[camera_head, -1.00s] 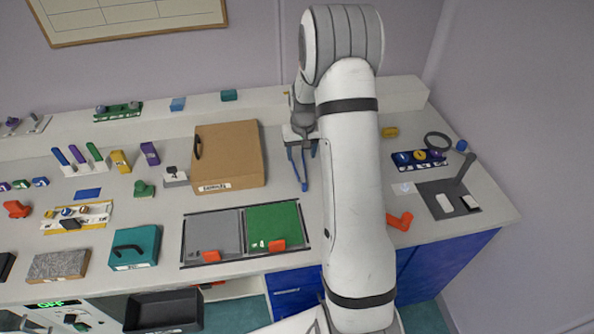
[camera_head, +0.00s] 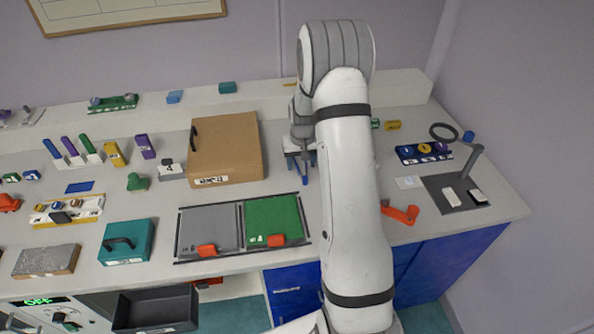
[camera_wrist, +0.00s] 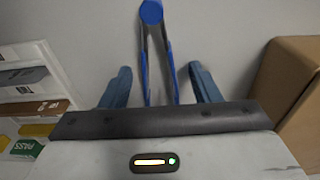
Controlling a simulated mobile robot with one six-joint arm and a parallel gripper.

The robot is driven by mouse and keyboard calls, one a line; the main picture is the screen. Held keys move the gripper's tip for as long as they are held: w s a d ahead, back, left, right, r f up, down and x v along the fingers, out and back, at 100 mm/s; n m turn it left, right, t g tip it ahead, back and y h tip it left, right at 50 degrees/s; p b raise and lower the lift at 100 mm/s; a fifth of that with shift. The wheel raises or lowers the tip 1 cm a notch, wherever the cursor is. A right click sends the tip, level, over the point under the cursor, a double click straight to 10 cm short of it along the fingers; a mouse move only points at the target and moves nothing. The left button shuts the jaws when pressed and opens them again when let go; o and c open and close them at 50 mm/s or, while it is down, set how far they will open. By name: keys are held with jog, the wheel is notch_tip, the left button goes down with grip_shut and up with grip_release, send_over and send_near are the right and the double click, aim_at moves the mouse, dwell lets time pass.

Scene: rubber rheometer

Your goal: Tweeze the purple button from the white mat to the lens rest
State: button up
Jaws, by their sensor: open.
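My gripper (camera_wrist: 160,85) is open above the bench, right of the cardboard box. In the wrist view, blue tweezers (camera_wrist: 151,14) stand out between its two blue fingers, with a gap on both sides. In the head view the gripper (camera_head: 301,160) partly covers the tweezers (camera_head: 305,180). A small white mat (camera_head: 408,182) lies at the right of the bench, left of a dark pad. I cannot make out the purple button on it. A magnifier ring (camera_head: 443,132) stands over the pad's back; I cannot tell which part is the lens rest.
A cardboard box (camera_head: 226,150) stands left of my gripper. A grey and green tray (camera_head: 240,245) lies in front of it. A dark pad (camera_head: 462,207) and a dark-blue holder with round discs (camera_head: 424,155) are at the right. An orange-red piece (camera_head: 402,214) lies near the front edge.

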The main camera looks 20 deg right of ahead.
jog(key=shift+f, duration=0.15)
jog(key=c, duration=0.7)
notch_tip(320, 180, up, 12)
jog(key=p, duration=0.6)
jog(key=shift+f, duration=0.1)
